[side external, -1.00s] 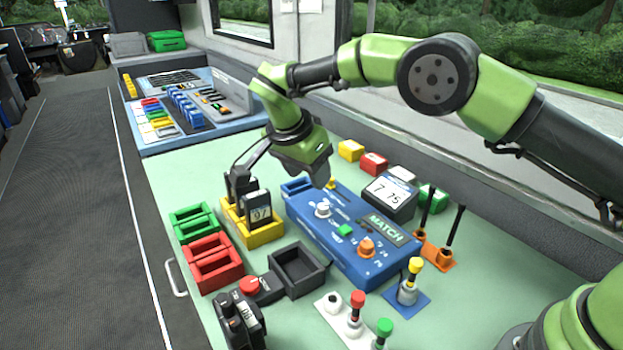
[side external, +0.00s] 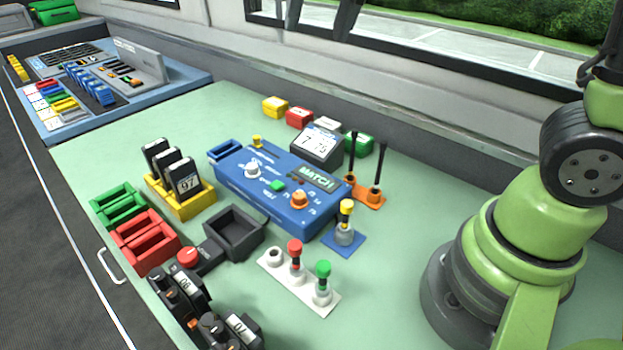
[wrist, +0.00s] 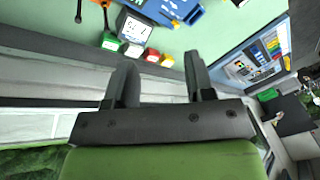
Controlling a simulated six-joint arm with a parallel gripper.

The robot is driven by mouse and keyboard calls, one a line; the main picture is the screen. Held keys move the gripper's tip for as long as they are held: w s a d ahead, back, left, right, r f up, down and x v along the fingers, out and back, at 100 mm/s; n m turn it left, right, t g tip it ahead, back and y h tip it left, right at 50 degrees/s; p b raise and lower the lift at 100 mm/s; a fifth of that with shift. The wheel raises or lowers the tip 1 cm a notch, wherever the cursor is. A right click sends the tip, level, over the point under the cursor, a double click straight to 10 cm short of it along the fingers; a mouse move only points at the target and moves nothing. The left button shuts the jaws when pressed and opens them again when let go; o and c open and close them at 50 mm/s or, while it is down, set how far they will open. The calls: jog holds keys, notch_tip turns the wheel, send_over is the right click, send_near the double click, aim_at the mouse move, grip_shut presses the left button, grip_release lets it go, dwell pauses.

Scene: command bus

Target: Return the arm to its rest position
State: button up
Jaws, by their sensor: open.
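My gripper (wrist: 160,82) is open and empty in the wrist view, its two dark fingers apart with nothing between them. It is outside the side external view, where only my green and dark lower arm shows at the right. The blue console (side external: 275,190) reads MATCH and sits on the pale green counter (side external: 400,300). The yellow rack (side external: 180,203) left of it holds several black radios (side external: 187,178), the front one marked 97.
A display box (side external: 317,147) and small coloured boxes (side external: 299,117) stand behind the console. Antennas on an orange base (side external: 367,192), a yellow-knobbed stand (side external: 344,232), a white holder (side external: 298,282), red bins (side external: 145,242) and a black tray (side external: 235,233) surround it. Counter before my base is clear.

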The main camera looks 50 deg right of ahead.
jog(key=s+d+f+n+t+y, duration=0.1)
jog(key=s+n+t, duration=0.2)
jog(key=s, duration=1.1)
jog(key=shift+s+n+y, duration=0.2)
jog(key=shift+n+y, duration=0.2)
jog(key=shift+n, duration=0.2)
jog(key=shift+d+f, duration=0.1)
jog(key=shift+c, duration=0.4)
